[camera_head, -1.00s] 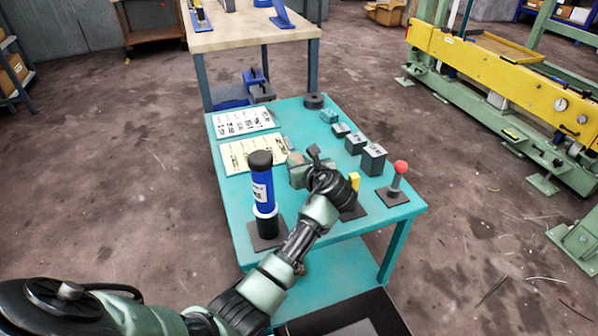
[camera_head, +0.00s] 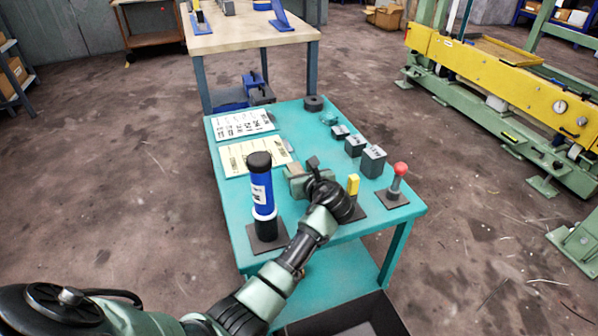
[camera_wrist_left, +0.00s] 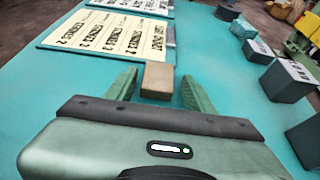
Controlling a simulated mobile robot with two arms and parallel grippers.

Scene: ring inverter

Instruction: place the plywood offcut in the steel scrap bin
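The plywood offcut (camera_wrist_left: 157,80) is a small brown block on the teal table, seen in the left wrist view. My left gripper (camera_wrist_left: 158,84) is open, with one finger on each side of the block's near part and visible gaps between. In the head view my left gripper (camera_head: 296,180) is low over the table's middle and largely hides the block. A dark open-topped bin (camera_head: 378,312), apparently the steel scrap bin, is cut off at the bottom edge of the head view, in front of the table. My right gripper is not in view.
A blue cylinder (camera_head: 262,190) stands upright left of my left gripper. A yellow-topped post (camera_head: 353,185) and a red-knobbed lever (camera_head: 399,178) stand to its right. Grey blocks (camera_head: 373,161) line the table's right side. A printed yellow sheet (camera_head: 250,157) lies beyond.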

